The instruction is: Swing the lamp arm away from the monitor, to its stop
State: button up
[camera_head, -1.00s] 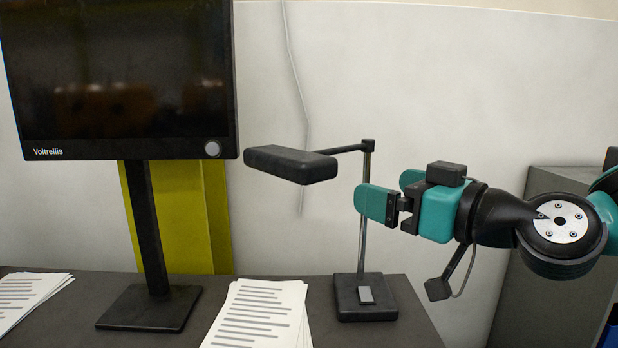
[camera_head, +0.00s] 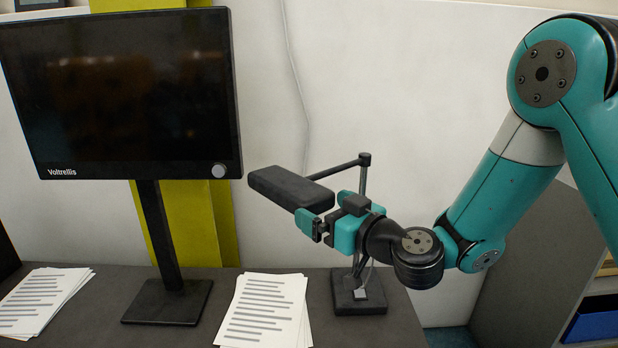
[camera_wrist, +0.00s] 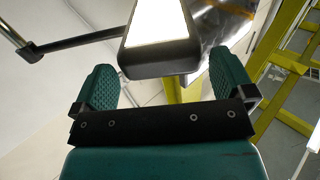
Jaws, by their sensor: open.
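The lamp has a dark rectangular head (camera_head: 288,188) on a thin horizontal arm (camera_head: 338,169) joined to an upright pole on a dark base (camera_head: 358,296). Its head points toward the monitor (camera_head: 115,95), close to the screen's lower right corner. My gripper (camera_head: 312,218) is open, just below and right of the lamp head. In the wrist view the lamp head (camera_wrist: 160,58), with its bright underside, lies ahead between my open fingers (camera_wrist: 162,85). Whether a finger touches it, I cannot tell. The lamp arm shows at the upper left (camera_wrist: 85,39).
Paper stacks (camera_head: 265,312) and (camera_head: 42,300) lie on the dark desk (camera_head: 240,335). A yellow-green column (camera_head: 195,220) stands behind the monitor. A grey cabinet (camera_head: 530,270) is at the right. A yellow frame (camera_wrist: 270,45) shows in the wrist view.

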jog(key=p+x, duration=0.2)
jog(key=p, duration=0.1)
jog(key=p+x, duration=0.1)
jog(key=x, duration=0.1)
jog(key=shift+r, duration=0.3)
jog(key=shift+w+a+f+p, duration=0.3)
jog(key=shift+w+a+p, duration=0.05)
jog(key=shift+p, duration=0.35)
jog(key=c, duration=1)
